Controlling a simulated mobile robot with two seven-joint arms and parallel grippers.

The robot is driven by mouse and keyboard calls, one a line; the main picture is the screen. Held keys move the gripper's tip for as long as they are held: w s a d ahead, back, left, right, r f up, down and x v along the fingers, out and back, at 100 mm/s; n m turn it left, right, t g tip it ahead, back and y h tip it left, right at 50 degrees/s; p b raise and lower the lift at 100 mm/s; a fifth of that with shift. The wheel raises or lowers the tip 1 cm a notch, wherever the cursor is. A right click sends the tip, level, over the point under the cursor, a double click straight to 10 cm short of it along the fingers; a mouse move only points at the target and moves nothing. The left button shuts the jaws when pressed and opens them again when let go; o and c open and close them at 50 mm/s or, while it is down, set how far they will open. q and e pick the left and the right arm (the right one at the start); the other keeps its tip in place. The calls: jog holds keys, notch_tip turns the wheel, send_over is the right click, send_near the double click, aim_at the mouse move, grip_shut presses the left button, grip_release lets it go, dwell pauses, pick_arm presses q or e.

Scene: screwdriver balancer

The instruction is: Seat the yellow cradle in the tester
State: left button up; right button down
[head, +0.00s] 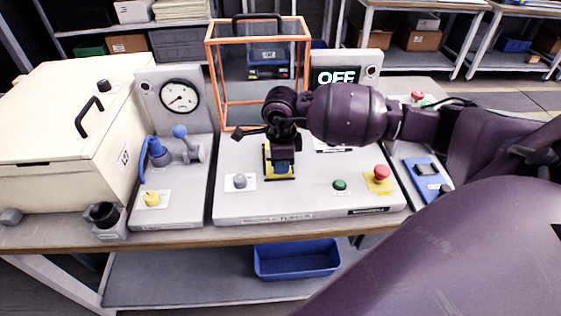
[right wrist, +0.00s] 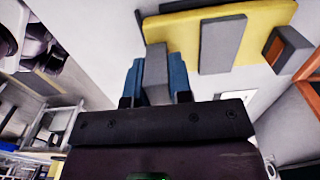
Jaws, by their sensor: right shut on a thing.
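The yellow cradle (head: 266,158) is under my right gripper (head: 281,168), over the middle of the grey tester base (head: 315,198). In the right wrist view the yellow cradle (right wrist: 262,32) has grey upright parts. The two blue fingers of my right gripper (right wrist: 156,78) are shut on one of these grey parts. My gripper and wrist hide much of the cradle in the head view. I cannot tell whether its underside touches the tester. The tester's display (head: 338,77) reads OFF. My left gripper is not in view.
An orange-framed clear guard (head: 218,85) stands behind the cradle. A grey knob (head: 240,181), green button (head: 340,185) and red stop button (head: 382,172) sit along the tester's front. A gauge station (head: 180,97) and cream box (head: 60,120) stand left. A blue bin (head: 297,262) is below.

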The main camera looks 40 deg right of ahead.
jog(key=shift+w+r, duration=0.1)
jog(key=shift+r, duration=0.05)
jog(key=c, duration=1)
grip_release()
jog(key=shift+o, duration=0.3)
notch_tip(320, 180, up, 10)
jog(key=shift+f+p, duration=0.2)
jog(key=shift+p, duration=0.2)
jog(key=shift+r, duration=0.6)
